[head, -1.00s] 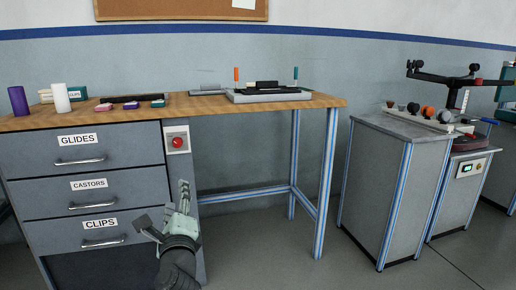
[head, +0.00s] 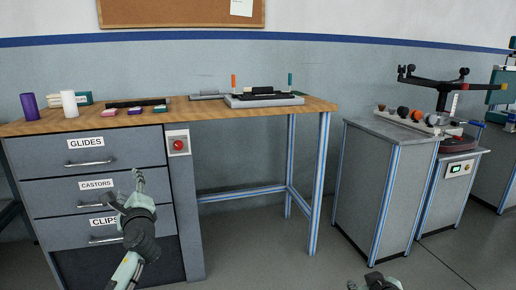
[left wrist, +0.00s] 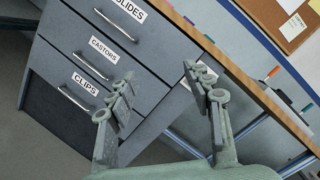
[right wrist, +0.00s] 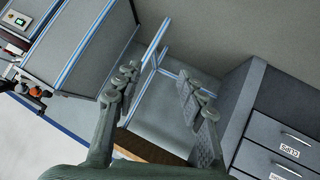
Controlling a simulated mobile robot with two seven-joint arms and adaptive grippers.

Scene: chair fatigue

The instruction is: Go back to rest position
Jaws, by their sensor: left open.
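My left gripper (head: 126,190) is in front of the grey drawer cabinet, close to the CASTORS and CLIPS drawers in the picture. In the left wrist view its two fingers (left wrist: 162,82) stand apart with nothing between them. My right gripper (head: 376,283) shows only partly at the bottom edge of the head view, right of centre. In the right wrist view its fingers (right wrist: 158,76) are apart and empty, with a blue-edged bench leg and floor behind them.
The wooden workbench (head: 225,113) carries a purple cylinder (head: 29,106), a white cylinder (head: 69,103), small coloured boxes and a grey fixture (head: 264,100). A red button (head: 179,145) is on the cabinet side. Grey cabinets (head: 370,190) stand right. Floor between is open.

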